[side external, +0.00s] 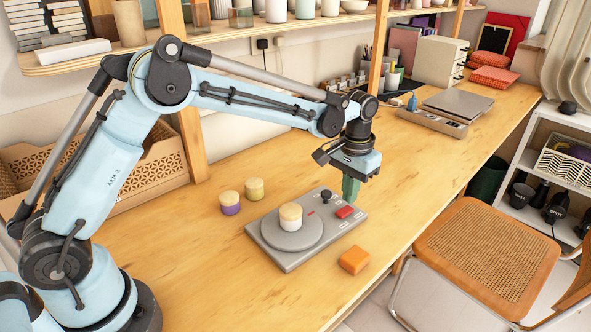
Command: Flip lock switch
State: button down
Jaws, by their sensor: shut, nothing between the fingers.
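A flat grey panel (292,259) lies on the wooden table. It carries a round grey disc (283,240), a small black knob (326,195) and a red switch (345,212). I cannot tell which of these is the lock switch, nor what position it is in. A white jar with a wooden lid (291,217) stands on the disc. My gripper (350,200) is shut and empty, with its green fingers pointing down at the red switch, right of the knob. I cannot tell whether the fingertips touch the switch.
An orange block (354,260) lies just in front of the panel. A purple jar (230,203) and a yellow-green jar (254,189) stand behind it to the left. The table between is clear. A cane chair (487,255) stands at the right.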

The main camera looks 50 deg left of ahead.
aim_at(347, 209)
jog(key=shift+r, duration=2.4)
jog(key=s+a+r+t, duration=0.45)
jog(key=s+r, duration=0.25)
jog(key=s, duration=0.4)
jog(key=s+a+f+t, duration=0.2)
jog(key=s+a+f, duration=0.1)
jog(key=s, duration=0.6)
jog(key=shift+s+a+t, duration=0.2)
jog(key=shift+s+t, duration=0.15)
jog(key=shift+s, duration=0.05)
jog(key=shift+f, duration=0.1)
